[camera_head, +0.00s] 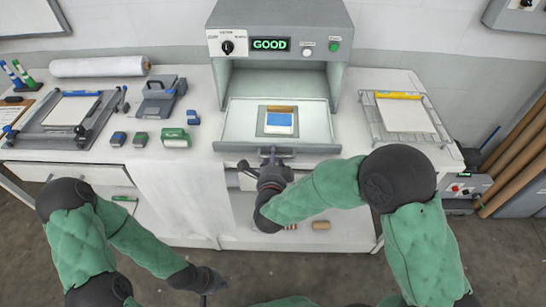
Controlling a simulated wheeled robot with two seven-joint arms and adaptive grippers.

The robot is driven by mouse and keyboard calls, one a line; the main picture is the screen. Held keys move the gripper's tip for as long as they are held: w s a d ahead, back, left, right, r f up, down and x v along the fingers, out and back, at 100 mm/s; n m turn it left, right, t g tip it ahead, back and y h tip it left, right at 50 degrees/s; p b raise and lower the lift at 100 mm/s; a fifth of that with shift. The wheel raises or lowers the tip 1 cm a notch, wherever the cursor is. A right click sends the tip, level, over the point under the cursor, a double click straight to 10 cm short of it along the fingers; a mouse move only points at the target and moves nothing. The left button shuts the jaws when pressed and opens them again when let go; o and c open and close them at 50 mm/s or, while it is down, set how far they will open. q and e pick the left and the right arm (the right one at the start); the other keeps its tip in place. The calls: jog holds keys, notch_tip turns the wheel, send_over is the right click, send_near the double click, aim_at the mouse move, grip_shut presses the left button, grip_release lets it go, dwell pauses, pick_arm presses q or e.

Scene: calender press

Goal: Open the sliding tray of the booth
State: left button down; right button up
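The grey booth (282,88) stands at the back middle of the table, with its display reading GOOD. Its sliding tray (232,135) sticks out of the front toward me. A flat piece with a blue and white face and a brown top strip (279,121) lies on the tray. The tray handle (290,152) is on the tray's front edge. My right gripper (271,157) is at the handle, its fingers close together and apparently shut on it; they partly hide it. My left gripper (213,287) hangs low in front of the table, away from the booth; its fingers are too small to read.
A wire rack with a white sheet (406,114) stands right of the booth. A framed press (66,118), a blue-grey device (158,98), several small blocks (175,138) and a film roll (99,66) are on the left. Brown tubes (517,160) lean at far right.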

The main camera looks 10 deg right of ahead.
jog(key=shift+s, duration=0.1)
jog(key=v, duration=1.1)
jog(key=shift+s+a, duration=0.15)
jog(key=shift+s, duration=0.2)
notch_tip(320, 180, down, 20)
jog(key=a+n+g+y, duration=0.1)
jog(key=n+g+y, duration=0.5)
jog(key=n, duration=0.5)
jog(key=s+f+n+g+y, duration=0.2)
jog(key=s+f+n+g, duration=0.5)
jog(key=s+f, duration=0.6)
jog(key=shift+s+f+n+g, duration=0.15)
jog(key=shift+f+n+g, duration=0.3)
jog(key=shift+g, duration=0.35)
